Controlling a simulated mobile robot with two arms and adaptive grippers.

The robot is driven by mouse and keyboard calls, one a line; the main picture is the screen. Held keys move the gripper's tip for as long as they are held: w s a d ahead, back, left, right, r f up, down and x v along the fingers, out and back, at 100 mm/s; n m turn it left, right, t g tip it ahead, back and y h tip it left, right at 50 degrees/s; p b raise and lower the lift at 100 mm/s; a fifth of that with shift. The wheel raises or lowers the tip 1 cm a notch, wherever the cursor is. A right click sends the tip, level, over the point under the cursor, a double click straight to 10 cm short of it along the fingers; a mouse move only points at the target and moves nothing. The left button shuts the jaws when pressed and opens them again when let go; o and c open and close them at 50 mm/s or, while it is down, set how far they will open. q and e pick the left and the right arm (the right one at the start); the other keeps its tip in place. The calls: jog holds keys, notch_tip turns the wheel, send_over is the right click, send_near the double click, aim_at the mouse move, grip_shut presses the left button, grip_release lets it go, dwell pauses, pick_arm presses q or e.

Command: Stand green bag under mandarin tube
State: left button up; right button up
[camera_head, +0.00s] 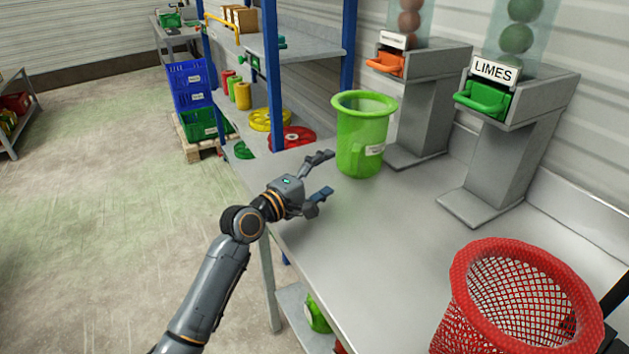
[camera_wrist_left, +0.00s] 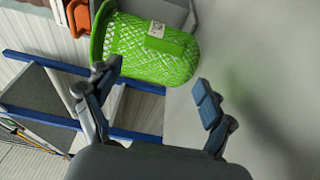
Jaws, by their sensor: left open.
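The green bag (camera_head: 362,135) stands upright on the grey bench, a mesh bag with a wide rim and a white label. It also shows in the left wrist view (camera_wrist_left: 150,52), ahead of the fingers. My left gripper (camera_head: 328,174) is open and empty, just left of and in front of the bag, with no clear contact. The mandarin tube (camera_head: 409,20) holds orange-brown fruit at the top, above a grey dispenser with an orange lever (camera_head: 386,63). Its label is too small to read surely. The bag stands in front and left of that dispenser. My right gripper is not in view.
A dispenser labelled LIMES (camera_head: 495,71) with a green lever stands to the right. A red mesh bag (camera_head: 462,300) stands at the bench's near right. Red and yellow rings (camera_head: 268,119) lie by the blue shelf post. The bench middle (camera_head: 385,225) is clear.

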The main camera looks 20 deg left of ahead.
pick_arm(q)
jog(key=v, duration=0.3)
jog(key=shift+s, duration=0.25)
jog(key=shift+s+a, duration=0.15)
jog(key=shift+s, duration=0.1)
